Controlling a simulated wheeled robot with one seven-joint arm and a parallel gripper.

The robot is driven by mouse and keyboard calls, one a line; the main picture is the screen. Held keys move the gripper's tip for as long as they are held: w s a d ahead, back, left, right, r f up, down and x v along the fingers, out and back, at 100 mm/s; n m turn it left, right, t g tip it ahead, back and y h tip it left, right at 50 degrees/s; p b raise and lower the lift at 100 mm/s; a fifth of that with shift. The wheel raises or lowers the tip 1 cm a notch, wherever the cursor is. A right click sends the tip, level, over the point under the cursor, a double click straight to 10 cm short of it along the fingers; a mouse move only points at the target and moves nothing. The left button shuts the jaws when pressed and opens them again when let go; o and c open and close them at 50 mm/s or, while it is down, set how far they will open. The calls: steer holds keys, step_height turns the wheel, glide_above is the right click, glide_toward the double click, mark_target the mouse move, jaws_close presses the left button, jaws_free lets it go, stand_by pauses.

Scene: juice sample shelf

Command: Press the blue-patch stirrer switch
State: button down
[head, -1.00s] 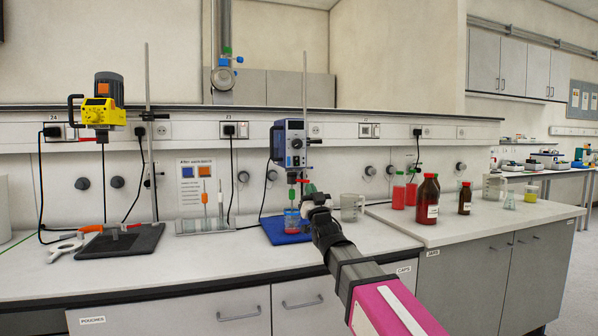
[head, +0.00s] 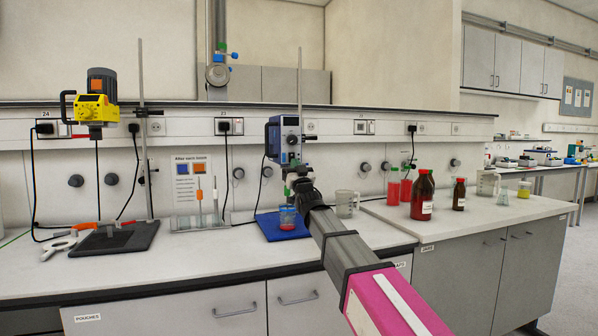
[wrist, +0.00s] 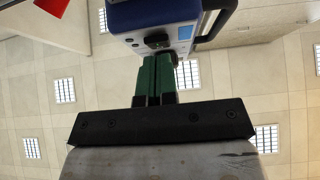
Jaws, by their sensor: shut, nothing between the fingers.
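The blue-and-white stirrer (head: 284,138) hangs on a stand rod over a blue base (head: 268,228), with a cup of red liquid (head: 288,218) below it. In the wrist view the stirrer's housing (wrist: 150,17) fills the top, with a black knob (wrist: 157,40) and a small blue panel (wrist: 187,33). My gripper (wrist: 153,62) is shut and empty, its green fingers pointing up just below the knob; contact cannot be told. In the head view my gripper (head: 289,188) is under the stirrer and partly hidden by my wrist. I cannot make out the switch itself.
A yellow stirrer (head: 95,97) stands at left over a dark base (head: 138,238). A wall card (head: 191,166) shows blue and orange squares. A beaker (head: 346,204), brown bottles (head: 422,195) and red bottles (head: 394,188) stand to the right.

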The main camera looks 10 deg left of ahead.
steer(key=shift+w+a+f, duration=0.1)
steer(key=shift+w+a, duration=0.15)
steer(key=shift+w, duration=0.2)
steer(key=shift+w+a+f, duration=0.1)
steer(key=shift+w+a, duration=0.15)
steer(key=shift+w, duration=0.1)
steer(key=v, duration=1.3)
steer(key=shift+f, duration=0.15)
